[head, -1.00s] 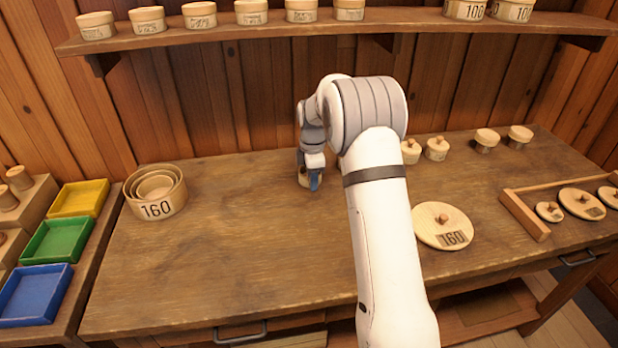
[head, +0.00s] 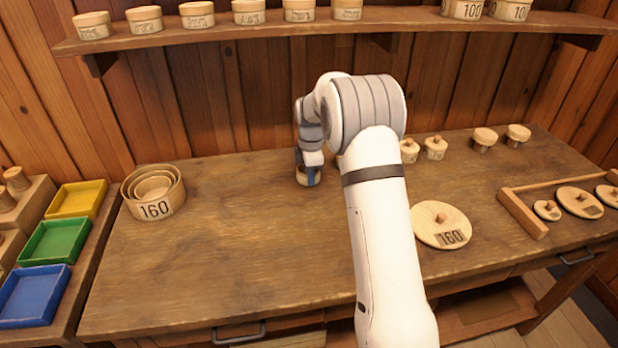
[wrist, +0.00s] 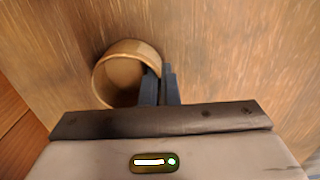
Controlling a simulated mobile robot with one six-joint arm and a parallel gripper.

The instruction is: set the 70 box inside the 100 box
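A small round open box (head: 305,182) is at my gripper near the middle back of the bench; no number on it is readable. In the wrist view the box (wrist: 118,82) is empty, its open top facing the camera. My gripper (wrist: 161,80) has its two dark fingers close together at the box's right wall, seemingly pinching it. In the head view my gripper (head: 309,168) partly hides the box. At the left of the bench, the box marked 160 (head: 157,208) holds smaller boxes nested inside, the innermost being an open box (head: 153,187). Their numbers are hidden.
A round lid marked 160 (head: 441,226) lies right of my arm. Small knobbed boxes (head: 436,148) stand along the back right. A wooden rack (head: 524,213) and lids are at the right. Coloured trays (head: 54,240) sit left of the bench. The front left bench is clear.

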